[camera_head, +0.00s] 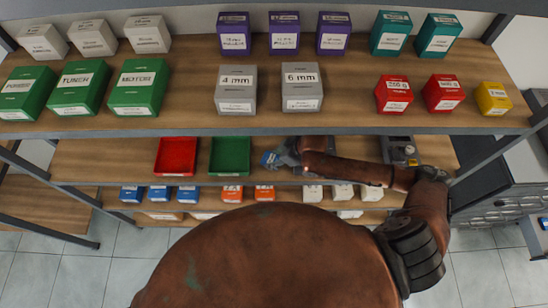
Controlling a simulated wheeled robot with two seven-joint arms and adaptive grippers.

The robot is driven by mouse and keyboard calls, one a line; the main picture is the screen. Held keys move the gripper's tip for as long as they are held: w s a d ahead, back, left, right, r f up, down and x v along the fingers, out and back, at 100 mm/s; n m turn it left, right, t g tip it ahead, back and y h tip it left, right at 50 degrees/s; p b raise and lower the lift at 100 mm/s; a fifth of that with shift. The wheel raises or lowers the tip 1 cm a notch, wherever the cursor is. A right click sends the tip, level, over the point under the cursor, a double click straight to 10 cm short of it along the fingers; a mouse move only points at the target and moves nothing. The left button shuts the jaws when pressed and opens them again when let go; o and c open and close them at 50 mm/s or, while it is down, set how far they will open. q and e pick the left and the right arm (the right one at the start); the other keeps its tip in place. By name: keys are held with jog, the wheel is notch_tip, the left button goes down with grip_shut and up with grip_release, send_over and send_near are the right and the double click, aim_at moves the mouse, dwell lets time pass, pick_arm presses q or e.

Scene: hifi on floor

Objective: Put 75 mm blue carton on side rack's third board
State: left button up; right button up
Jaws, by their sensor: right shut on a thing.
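My right arm comes in from the right, and its gripper (277,157) is shut on a small blue carton (268,159) in front of the middle board. Its label is too small to read. The carton is just right of a green tray. Whether it touches the board is hard to tell. Several more blue cartons (158,194) stand on the lower board at left. Which of them are 75 mm cannot be read. A wooden rack (40,209) shows at the lower left; I cannot tell if it is the side rack. My left gripper is out of view.
A red tray (176,157) and a green tray (230,157) stand on the middle board (105,160). A grey device (400,151) stands at its right. The upper board (190,117) carries several labelled boxes. A dark cabinet (495,185) is at the right.

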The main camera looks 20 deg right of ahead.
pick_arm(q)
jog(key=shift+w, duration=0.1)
pick_arm(e)
jog(key=shift+f, duration=0.2)
jog(key=o, duration=1)
jog(key=shift+c, duration=0.2)
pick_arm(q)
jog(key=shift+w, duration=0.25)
pick_arm(e)
jog(key=shift+r, duration=0.1)
jog(key=shift+s+d+r+p, duration=0.15)
jog(key=shift+d+r+p, duration=0.05)
jog(key=shift+r+p, duration=0.45)
jog(key=p+v, duration=0.5)
jog(key=p, duration=0.1)
jog(key=shift+s+r, duration=0.1)
jog(key=shift+r, duration=0.2)
pick_arm(q)
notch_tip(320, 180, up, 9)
jog(key=p, duration=0.1)
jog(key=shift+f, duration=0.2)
pick_arm(e)
jog(key=shift+s+d+r, duration=0.2)
jog(key=shift+d+r, duration=0.05)
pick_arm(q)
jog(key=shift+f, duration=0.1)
pick_arm(e)
jog(key=shift+f, duration=0.1)
